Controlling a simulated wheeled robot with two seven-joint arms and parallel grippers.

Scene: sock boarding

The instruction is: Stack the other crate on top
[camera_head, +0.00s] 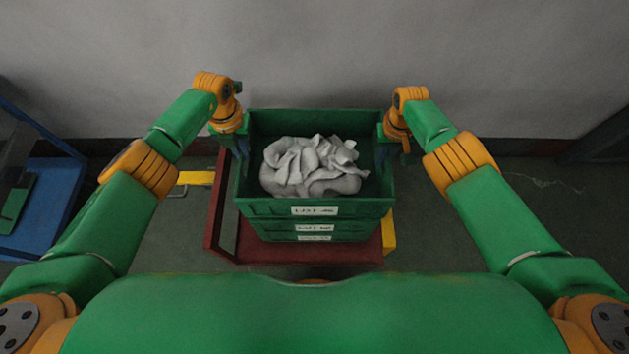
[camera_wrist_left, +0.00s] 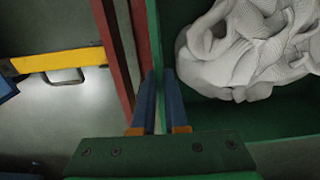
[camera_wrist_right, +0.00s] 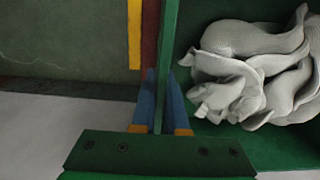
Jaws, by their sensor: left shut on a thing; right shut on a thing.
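A green crate (camera_head: 264,207) full of white socks (camera_head: 312,167) is at the centre of the head view, with a label on its front. Another green crate (camera_head: 270,228) shows directly below it, with its own labels. From above I cannot tell whether the two touch. My left gripper (camera_head: 241,148) is shut on the upper crate's left wall, and the blue fingers straddle that wall in the left wrist view (camera_wrist_left: 158,100). My right gripper (camera_head: 384,148) is shut on the right wall, also seen in the right wrist view (camera_wrist_right: 160,102). The lower crate's inside is hidden.
The crates stand over a dark red platform (camera_head: 290,252) with yellow parts (camera_head: 389,230) at its side. A blue table or frame (camera_head: 50,205) is at the far left. A grey wall (camera_head: 310,60) is close behind. Floor is free at right.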

